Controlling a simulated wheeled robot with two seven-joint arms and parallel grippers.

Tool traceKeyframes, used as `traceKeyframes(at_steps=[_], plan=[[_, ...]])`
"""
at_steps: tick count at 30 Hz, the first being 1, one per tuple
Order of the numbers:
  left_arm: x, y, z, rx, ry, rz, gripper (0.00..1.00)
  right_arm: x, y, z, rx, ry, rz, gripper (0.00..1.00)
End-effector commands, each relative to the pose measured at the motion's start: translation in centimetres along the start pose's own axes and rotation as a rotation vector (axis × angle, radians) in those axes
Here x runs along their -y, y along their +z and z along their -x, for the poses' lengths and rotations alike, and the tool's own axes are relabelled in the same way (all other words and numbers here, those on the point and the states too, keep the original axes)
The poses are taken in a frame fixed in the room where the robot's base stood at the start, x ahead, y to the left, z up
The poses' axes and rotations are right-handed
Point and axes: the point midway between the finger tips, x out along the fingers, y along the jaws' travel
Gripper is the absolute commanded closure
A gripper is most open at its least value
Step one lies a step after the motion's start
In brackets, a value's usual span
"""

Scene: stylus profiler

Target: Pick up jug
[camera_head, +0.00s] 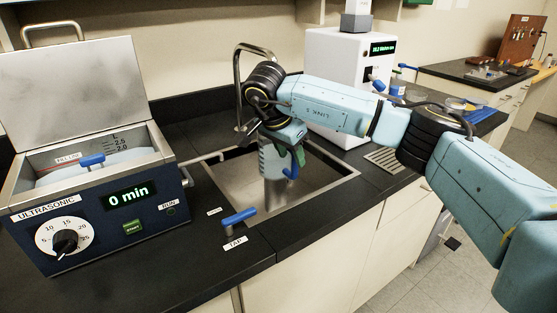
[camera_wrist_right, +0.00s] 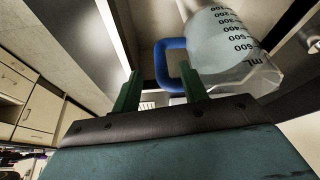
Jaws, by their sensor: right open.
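The jug (camera_head: 272,162) is a clear vessel with a blue handle, seen in the sink area in the head view and partly covered by my right wrist. In the right wrist view the jug (camera_wrist_right: 225,45) shows dark volume marks and the blue handle (camera_wrist_right: 162,62). My right gripper (camera_head: 299,156) has green fingers and is beside the jug on its handle side. In the wrist view the right gripper (camera_wrist_right: 160,88) is open, with the handle in line with the gap between its fingertips. I cannot tell whether they touch. My left gripper is out of view.
The metal sink (camera_head: 330,188) is under the jug, with a curved faucet (camera_head: 237,62) behind. A blue tap lever (camera_head: 239,217) stands at the front. An open ultrasonic bath (camera_head: 150,195) is at left, and a white instrument (camera_head: 330,65) stands behind my right arm.

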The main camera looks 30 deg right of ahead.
Motion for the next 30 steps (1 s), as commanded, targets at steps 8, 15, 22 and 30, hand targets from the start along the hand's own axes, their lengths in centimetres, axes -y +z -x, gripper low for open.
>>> traceKeyframes(at_steps=[8,15,22,30], plan=[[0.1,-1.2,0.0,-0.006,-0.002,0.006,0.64,0.0,0.0,-2.7,0.001,-0.001,0.000,0.57],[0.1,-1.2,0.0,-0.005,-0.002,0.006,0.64,0.0,-0.1,-2.6,0.000,-0.001,0.000,0.63],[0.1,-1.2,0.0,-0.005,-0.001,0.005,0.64,0.0,0.0,-2.6,0.000,-0.001,0.000,0.93],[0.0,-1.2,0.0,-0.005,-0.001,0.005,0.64,0.0,0.0,-2.6,0.001,-0.001,0.000,1.00]])
